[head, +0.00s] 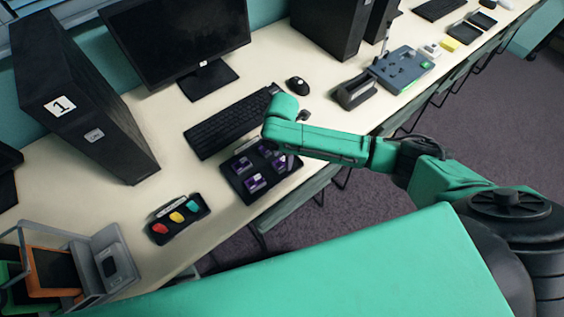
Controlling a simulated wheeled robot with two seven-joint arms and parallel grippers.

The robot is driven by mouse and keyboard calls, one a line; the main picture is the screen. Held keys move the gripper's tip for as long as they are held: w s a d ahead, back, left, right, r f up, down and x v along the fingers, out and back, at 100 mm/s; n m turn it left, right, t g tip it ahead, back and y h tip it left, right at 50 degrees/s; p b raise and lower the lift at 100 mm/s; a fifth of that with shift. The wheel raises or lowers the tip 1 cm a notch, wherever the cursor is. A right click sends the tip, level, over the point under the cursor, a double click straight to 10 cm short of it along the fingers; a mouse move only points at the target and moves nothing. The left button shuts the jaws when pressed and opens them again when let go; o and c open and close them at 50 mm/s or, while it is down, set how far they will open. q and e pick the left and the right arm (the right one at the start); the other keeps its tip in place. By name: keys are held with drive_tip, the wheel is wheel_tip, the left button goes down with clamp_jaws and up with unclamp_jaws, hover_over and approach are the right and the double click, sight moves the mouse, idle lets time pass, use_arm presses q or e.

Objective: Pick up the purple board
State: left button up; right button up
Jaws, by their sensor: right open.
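Several small purple boards (255,183) lie in a black tray (237,187) near the front edge of the table, just in front of the keyboard. Another purple board (242,165) lies behind it, and others on the tray's right side are partly covered by my right gripper. My right gripper (287,160) is over the right side of the tray, pointing down. Its jaws are open, but its fingers are small and partly hidden by the wrist, so I cannot tell whether they touch a board. My left gripper is not in view.
A keyboard (232,124), a mouse (297,86) and a monitor (180,35) are behind the tray. A tray with red, yellow and teal pieces (178,217) stands to its left. A black computer tower (85,105) is at the left. A grey-blue device (403,68) is farther right.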

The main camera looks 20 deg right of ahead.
sight(282, 165)
wheel_tip(282, 165, down, 2)
drive_tip(key=shift+f, duration=0.25)
clamp_jaws()
